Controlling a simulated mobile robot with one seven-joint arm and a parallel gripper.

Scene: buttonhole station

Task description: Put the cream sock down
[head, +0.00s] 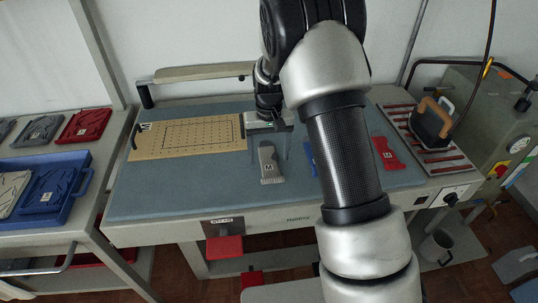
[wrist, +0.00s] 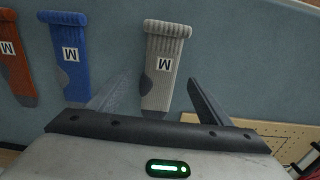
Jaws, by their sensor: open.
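The cream sock (head: 270,167), pale greyish with a white M label, lies on the blue-grey mat (head: 160,189) near the middle of the station. In the wrist view the cream sock (wrist: 162,70) has its ribbed cuff away from me and its toe end between my fingers. My gripper (head: 268,152) is open above the mat, just behind the sock. In the wrist view my gripper (wrist: 158,84) has one finger on each side of the sock, with gaps. I cannot tell exactly how high the fingertips are.
A blue sock (wrist: 69,50) and an orange-red sock (wrist: 14,60) lie left of the cream one in the wrist view. A tan perforated board (head: 150,149) lies left on the mat. An iron (head: 432,124) stands at right. A blue tray (head: 72,211) is on the left table.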

